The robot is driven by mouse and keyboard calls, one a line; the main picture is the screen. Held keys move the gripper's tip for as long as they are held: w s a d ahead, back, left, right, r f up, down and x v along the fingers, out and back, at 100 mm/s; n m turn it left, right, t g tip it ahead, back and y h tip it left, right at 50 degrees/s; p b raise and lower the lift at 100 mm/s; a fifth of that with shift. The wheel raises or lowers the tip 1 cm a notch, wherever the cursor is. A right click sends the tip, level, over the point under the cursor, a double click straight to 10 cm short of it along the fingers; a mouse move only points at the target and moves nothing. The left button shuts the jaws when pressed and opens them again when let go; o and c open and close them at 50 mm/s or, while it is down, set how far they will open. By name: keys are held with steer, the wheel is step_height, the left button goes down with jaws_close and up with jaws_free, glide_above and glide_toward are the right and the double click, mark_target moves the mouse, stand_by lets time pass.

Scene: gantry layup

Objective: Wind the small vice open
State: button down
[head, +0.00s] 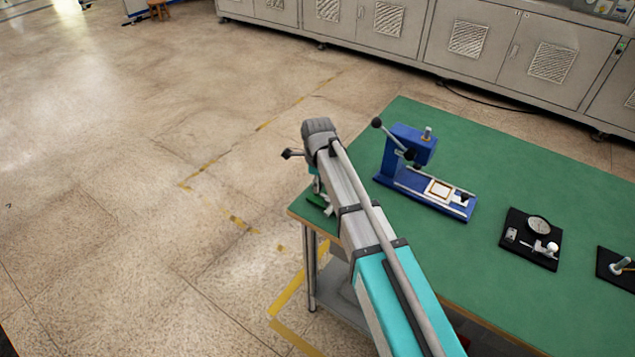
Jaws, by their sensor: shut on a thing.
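My arm reaches from the lower right to the near left corner of the green-topped table and bends down at its wrist. A small dark green and grey thing, which looks like the small vice (316,201), shows partly at that corner. My gripper (328,208) is at the vice, mostly hidden behind my arm; only small light grey parts show. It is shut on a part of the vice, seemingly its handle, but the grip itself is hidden. How far the vice jaws stand apart cannot be seen.
A blue lever press (404,153) stands on the table (420,260) right of my arm. A black plate with a round dial gauge (540,226) and another black fixture (618,264) lie farther right. Grey cabinets (490,40) line the back. Floor to the left is clear.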

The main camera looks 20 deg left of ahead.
steer(key=shift+n, duration=0.4)
steer(key=n, duration=0.3)
steer(key=shift+n, duration=0.3)
steer(key=n, duration=0.3)
steer(key=shift+n, duration=0.3)
steer(key=n, duration=0.7)
steer(key=shift+c, duration=1.5)
jaws_free()
steer(key=shift+m, duration=0.3)
